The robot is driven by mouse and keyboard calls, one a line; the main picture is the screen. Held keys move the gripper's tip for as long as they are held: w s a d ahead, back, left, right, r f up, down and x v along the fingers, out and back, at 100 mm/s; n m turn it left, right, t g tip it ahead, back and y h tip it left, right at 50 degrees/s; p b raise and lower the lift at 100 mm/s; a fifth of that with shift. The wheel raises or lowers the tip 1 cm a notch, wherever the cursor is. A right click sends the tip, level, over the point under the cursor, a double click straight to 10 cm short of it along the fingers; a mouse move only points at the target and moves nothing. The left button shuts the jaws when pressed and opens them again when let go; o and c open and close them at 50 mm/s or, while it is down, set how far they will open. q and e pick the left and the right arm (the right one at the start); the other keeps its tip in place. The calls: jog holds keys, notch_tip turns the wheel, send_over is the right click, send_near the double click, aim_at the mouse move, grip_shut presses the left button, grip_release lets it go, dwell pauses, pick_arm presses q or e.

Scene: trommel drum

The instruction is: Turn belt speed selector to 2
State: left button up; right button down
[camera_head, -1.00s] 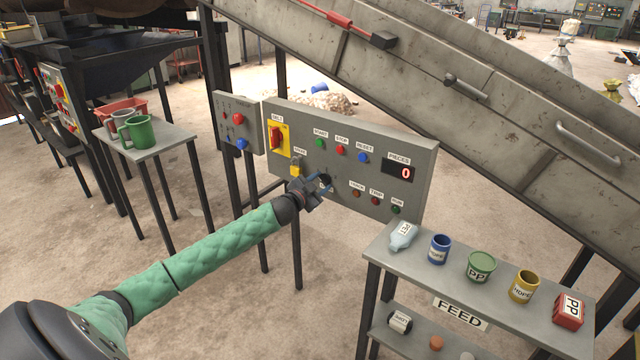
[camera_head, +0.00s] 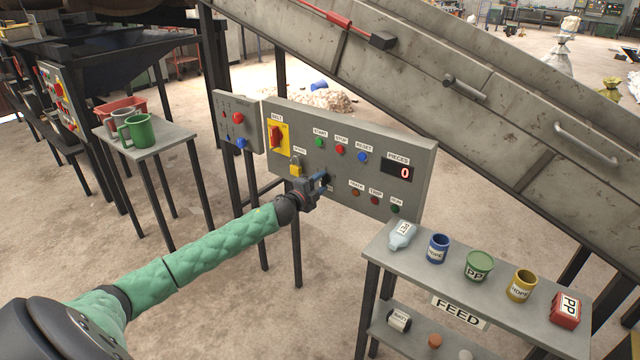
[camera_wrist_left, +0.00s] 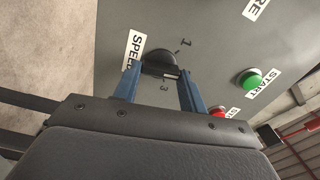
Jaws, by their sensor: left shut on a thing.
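The belt speed selector is a black round knob (camera_wrist_left: 158,62) in the left wrist view, beside a white SPEED label (camera_wrist_left: 132,50). The marks 1 and 3 show around it. I see no mark 2, and I cannot tell which mark the knob points at. My left gripper (camera_wrist_left: 160,80) has its blue fingers on either side of the knob and is shut on it. In the head view the left gripper (camera_head: 323,179) is at the lower middle of the grey control panel (camera_head: 400,146) and partly covers the knob. My right gripper is not in view.
The FEED table (camera_head: 378,238) with labelled containers stands at the lower right.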

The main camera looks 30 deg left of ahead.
pick_arm(q)
jog(key=shift+f+m, duration=0.15)
jog(key=shift+m, duration=0.45)
jog(key=shift+d, duration=0.1)
jog(key=o, duration=1)
